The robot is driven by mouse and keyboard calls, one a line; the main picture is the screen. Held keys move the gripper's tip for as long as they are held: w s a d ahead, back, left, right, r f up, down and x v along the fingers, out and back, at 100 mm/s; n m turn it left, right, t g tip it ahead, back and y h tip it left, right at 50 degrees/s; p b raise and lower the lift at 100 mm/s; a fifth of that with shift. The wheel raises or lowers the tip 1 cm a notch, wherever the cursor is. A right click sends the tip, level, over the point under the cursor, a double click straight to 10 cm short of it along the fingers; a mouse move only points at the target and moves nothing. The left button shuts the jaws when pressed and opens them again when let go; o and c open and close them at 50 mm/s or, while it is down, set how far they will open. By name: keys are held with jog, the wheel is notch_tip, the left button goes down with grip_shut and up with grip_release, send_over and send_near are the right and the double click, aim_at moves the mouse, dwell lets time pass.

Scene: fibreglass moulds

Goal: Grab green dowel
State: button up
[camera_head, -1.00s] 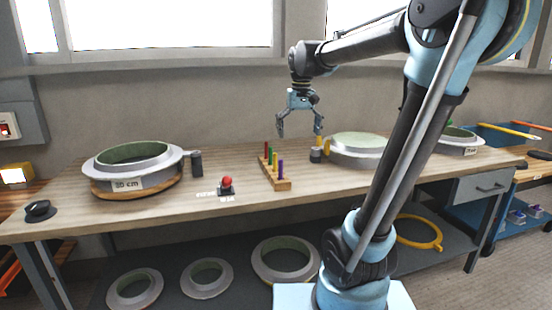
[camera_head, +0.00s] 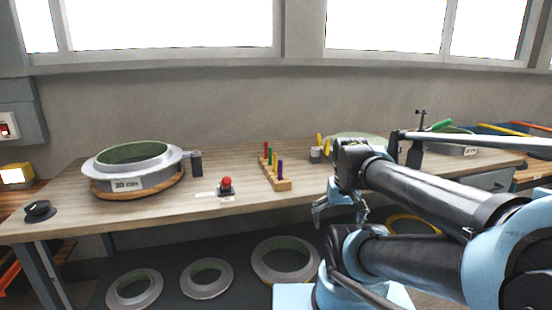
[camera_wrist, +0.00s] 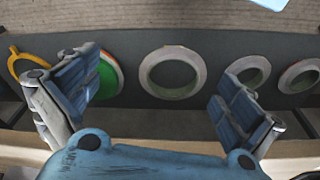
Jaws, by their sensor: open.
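The green dowel (camera_head: 270,154) stands upright in a small wooden rack (camera_head: 284,186) on the workbench, in the head view. A red dowel (camera_head: 266,149), a yellow dowel (camera_head: 275,161) and a purple dowel (camera_head: 280,168) stand in the same row. My gripper (camera_head: 340,220) is open and empty, pointing down near the bench's front edge, to the right of and lower in the picture than the rack. In the wrist view both fingers of my gripper (camera_wrist: 158,90) are spread wide with nothing between them. The dowels do not show in the wrist view.
The workbench (camera_head: 120,215) holds a large ring mould (camera_head: 130,182) at left and a red button (camera_head: 226,184) left of the rack. More moulds (camera_head: 285,260) lie on the lower shelf; they also show in the wrist view (camera_wrist: 172,90).

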jog(key=shift+s+d+f, duration=0.1)
jog(key=shift+s+f, duration=0.35)
jog(key=shift+f, duration=0.3)
jog(key=shift+r, duration=0.1)
jog(key=c, duration=0.6)
jog(key=w+r, duration=0.1)
jog(key=r+m, duration=0.1)
jog(key=shift+w+r, duration=0.35)
jog(key=shift+w, duration=0.05)
jog(key=c, duration=0.9)
jog(key=w+r, duration=0.1)
jog(key=w+a+r+m, duration=0.1)
jog(key=r, duration=0.1)
jog(key=w+r+m, duration=0.1)
jog(key=shift+w+a+r, duration=0.15)
jog(key=shift+a+r, duration=0.05)
jog(key=shift+r, duration=0.1)
jog(key=shift+c, duration=0.2)
notch_tip(320, 180, up, 22)
jog(key=m+g, duration=0.2)
jog(key=m, duration=1.5)
send_over(270, 151)
jog(key=w, duration=0.1)
notch_tip(270, 151, down, 11)
jog(key=shift+a+f, duration=0.1)
jog(key=shift+a, duration=0.05)
jog(key=shift+d+f, duration=0.2)
jog(key=shift+f, duration=2.5)
